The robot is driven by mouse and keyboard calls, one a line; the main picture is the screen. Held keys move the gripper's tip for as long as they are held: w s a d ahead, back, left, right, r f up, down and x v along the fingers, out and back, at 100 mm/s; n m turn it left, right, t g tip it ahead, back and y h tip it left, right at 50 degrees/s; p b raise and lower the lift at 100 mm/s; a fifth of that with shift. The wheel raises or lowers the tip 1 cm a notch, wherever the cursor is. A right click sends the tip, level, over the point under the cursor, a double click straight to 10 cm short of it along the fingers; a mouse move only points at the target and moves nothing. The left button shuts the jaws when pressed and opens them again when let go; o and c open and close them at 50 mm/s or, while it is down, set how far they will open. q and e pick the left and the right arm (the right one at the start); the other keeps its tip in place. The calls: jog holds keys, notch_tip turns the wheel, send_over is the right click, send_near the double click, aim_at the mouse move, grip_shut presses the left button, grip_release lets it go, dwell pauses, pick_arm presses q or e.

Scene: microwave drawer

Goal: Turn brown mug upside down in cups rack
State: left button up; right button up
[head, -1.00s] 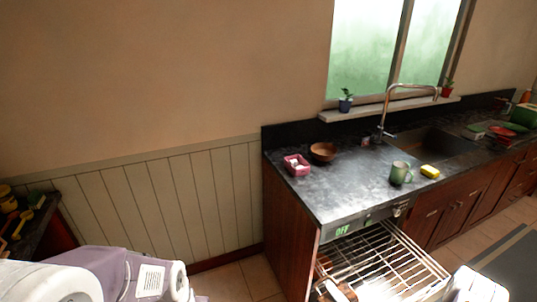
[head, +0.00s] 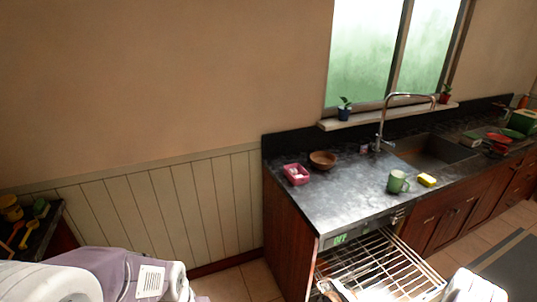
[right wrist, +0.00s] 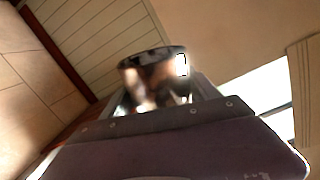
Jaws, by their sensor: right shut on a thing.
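In the right wrist view a shiny, brownish round vessel with a dark rim, which looks like the brown mug (right wrist: 150,78), sits at the jaws of my right gripper (right wrist: 155,100). My right gripper is shut on it; the finger contact is blurred and partly hidden by the gripper body. The wire cups rack (head: 385,265) is pulled out below the counter in the head view. A small white and brown shape shows at its lower left, cut by the frame edge; I cannot tell what it is. My left gripper is out of view.
The dark counter (head: 335,200) above the rack carries a green mug (head: 397,182), a yellow sponge (head: 427,180), a brown bowl (head: 322,160) and a pink container (head: 296,174). A sink (head: 435,150) lies to the right. The appliance front shows a green display.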

jog(key=m, duration=0.2)
jog(key=shift+m+p, duration=0.3)
jog(key=m, duration=0.3)
jog(key=m+p, duration=0.1)
jog(key=m, duration=0.5)
jog(key=m, duration=0.3)
jog(key=shift+p, duration=0.3)
jog(key=m, duration=0.3)
jog(key=shift+m, duration=0.3)
jog(key=m, duration=0.4)
jog(key=shift+m, duration=1)
